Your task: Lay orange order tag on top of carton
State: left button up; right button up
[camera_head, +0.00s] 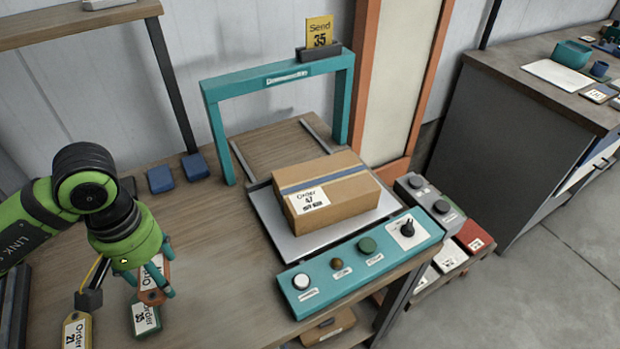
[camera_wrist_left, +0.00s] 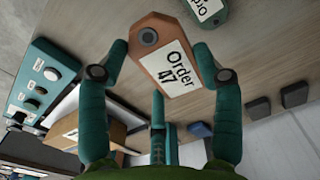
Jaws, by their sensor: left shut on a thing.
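My left gripper (camera_head: 155,285) is at the left part of the table, well left of the carton. It is shut on the orange order tag (camera_wrist_left: 165,55), which reads "Order 47" in the left wrist view. In the head view the tag (camera_head: 152,293) is partly hidden by the fingers. My right gripper is not in view.
A green tag (camera_head: 144,318) and a yellow tag (camera_head: 77,332) are near my left gripper. A teal button panel (camera_head: 360,262) lies in front of the carton. The teal frame (camera_head: 213,120) arches behind it, with a yellow "Send 35" card (camera_head: 319,32) on top. Blue blocks (camera_head: 161,179) sit at the back.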

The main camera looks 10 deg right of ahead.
aim_at(326, 180)
jog(key=l+z, duration=0.45)
jog(key=z, duration=0.3)
jog(key=i+l+z, duration=0.1)
jog(key=z, duration=0.25)
jog(key=l, duration=0.1)
